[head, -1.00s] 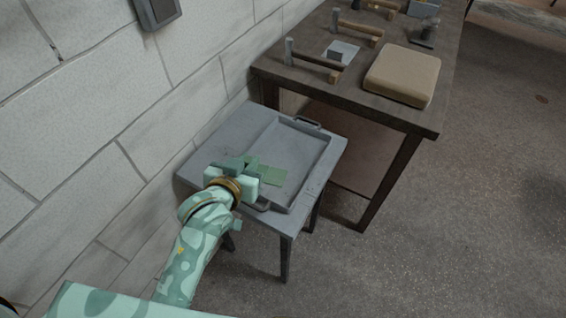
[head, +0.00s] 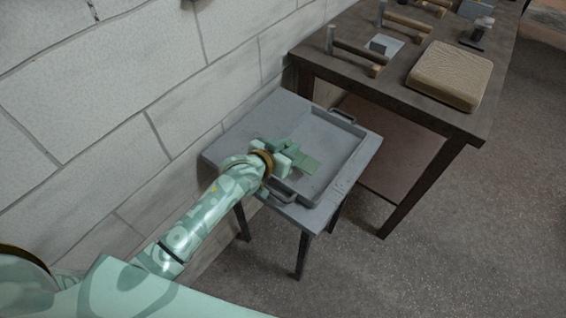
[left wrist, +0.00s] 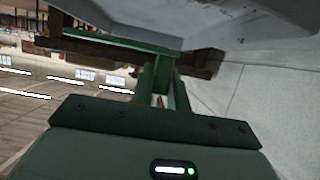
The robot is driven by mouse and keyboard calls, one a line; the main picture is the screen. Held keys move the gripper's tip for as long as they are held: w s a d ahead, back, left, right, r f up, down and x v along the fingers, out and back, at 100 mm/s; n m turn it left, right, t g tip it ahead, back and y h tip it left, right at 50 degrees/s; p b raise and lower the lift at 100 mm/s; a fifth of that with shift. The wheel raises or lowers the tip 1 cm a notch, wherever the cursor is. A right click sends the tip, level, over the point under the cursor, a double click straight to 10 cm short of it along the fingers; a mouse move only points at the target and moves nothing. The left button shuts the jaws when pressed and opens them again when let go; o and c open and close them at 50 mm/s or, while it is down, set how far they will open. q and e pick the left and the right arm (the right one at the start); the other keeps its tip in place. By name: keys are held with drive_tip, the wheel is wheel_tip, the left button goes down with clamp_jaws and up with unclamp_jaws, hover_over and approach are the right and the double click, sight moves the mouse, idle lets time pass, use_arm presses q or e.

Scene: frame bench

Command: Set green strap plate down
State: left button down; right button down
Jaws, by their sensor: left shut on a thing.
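The green strap plate (head: 307,164) is a small flat green piece over the near part of a grey tray (head: 349,163) in the head view. My left gripper (head: 289,152) is shut on it at the plate's left end. In the left wrist view the plate (left wrist: 105,42) runs as a green bar across the tips of the gripper's fingers (left wrist: 163,82). I cannot tell whether the plate touches the tray floor. My right gripper is not in view.
The tray has raised rims and two handles and stands on a small grey table (head: 240,134) against the block wall. A dark workbench (head: 400,112) stands beyond it with hammer-like tools and a tan cushion (head: 450,75). The tray's right part is clear.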

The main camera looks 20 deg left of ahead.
use_arm(q)
drive_tip(key=shift+s+a+f, duration=0.3)
drive_tip(key=shift+s+f, duration=0.05)
drive_tip(key=shift+f, duration=0.2)
drive_tip(key=shift+s+a+f, duration=0.3)
drive_tip(key=shift+f, duration=0.25)
drive_tip(key=f+b, duration=0.1)
drive_tip(key=f, duration=0.1)
drive_tip(key=f+b, duration=0.1)
drive_tip(key=shift+s+a+f, duration=0.2)
drive_tip(key=shift+f, duration=0.2)
drive_tip(key=shift+r, duration=0.15)
drive_tip(key=c, duration=1.4)
unclamp_jaws()
drive_tip(key=shift+o, duration=0.2)
